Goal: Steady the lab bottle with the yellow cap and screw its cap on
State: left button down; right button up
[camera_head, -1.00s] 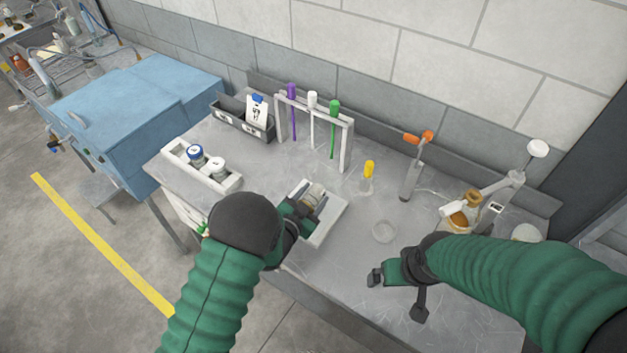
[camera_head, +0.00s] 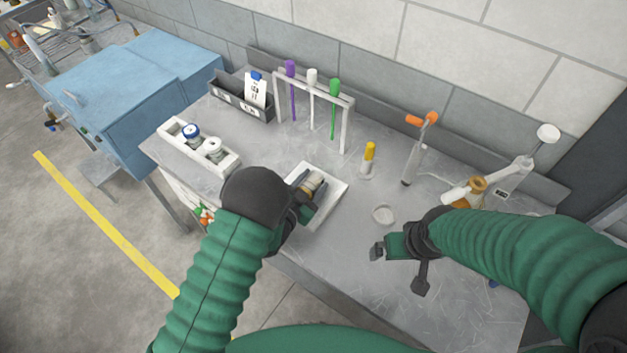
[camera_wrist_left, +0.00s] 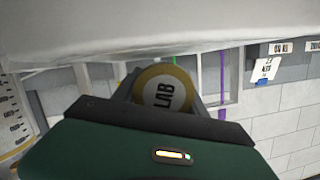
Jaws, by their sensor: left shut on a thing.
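My left gripper (camera_head: 309,192) is shut on a small jar-like thing (camera_head: 314,182) with a tan band, at the white tray (camera_head: 331,203). In the left wrist view a round white face marked LAB with a yellow rim (camera_wrist_left: 164,91) shows between the fingers. I cannot tell whether this face is a cap or a label. A small clear bottle with a tall yellow cap (camera_head: 369,158) stands upright behind the tray, apart from both grippers. My right gripper (camera_head: 398,266) is open and empty over the front of the bench.
A shallow clear dish (camera_head: 383,214) lies between the tray and my right arm. A white rack (camera_head: 233,164) with two capped jars stands left. A stand (camera_head: 348,125) with purple, white and green tools is behind. An orange-topped tool (camera_head: 413,158) and an amber flask (camera_head: 472,190) stand right.

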pick_arm(q)
jog(key=shift+a+f, duration=0.15)
jog(key=shift+a, duration=0.05)
jog(key=shift+a+f+b, duration=0.2)
jog(key=shift+b, duration=0.1)
jog(key=c, duration=0.9)
grip_release()
jog(key=shift+w+a, duration=0.1)
jog(key=shift+w, duration=0.1)
jog(key=shift+o, duration=1.4)
jog(key=shift+w+a+f, duration=0.1)
jog(key=shift+d, duration=0.4)
jog(key=shift+r+p, duration=0.3)
jog(key=shift+p, duration=0.05)
jog(key=shift+s+a, duration=0.25)
jog(key=shift+s, duration=0.05)
jog(key=b+v, duration=0.1)
jog(key=v, duration=1)
jog(key=shift+s+a+r+b, duration=0.15)
jog(key=shift+r+b, duration=0.05)
jog(key=shift+b, duration=0.15)
pick_arm(e)
jog(key=shift+w+a+f, duration=0.1)
jog(key=shift+a+f, duration=0.15)
jog(key=shift+f, duration=0.2)
jog(key=shift+w+a+f, duration=0.1)
jog(key=shift+a+f, duration=0.1)
jog(key=shift+f, duration=0.25)
jog(key=shift+s, duration=0.1)
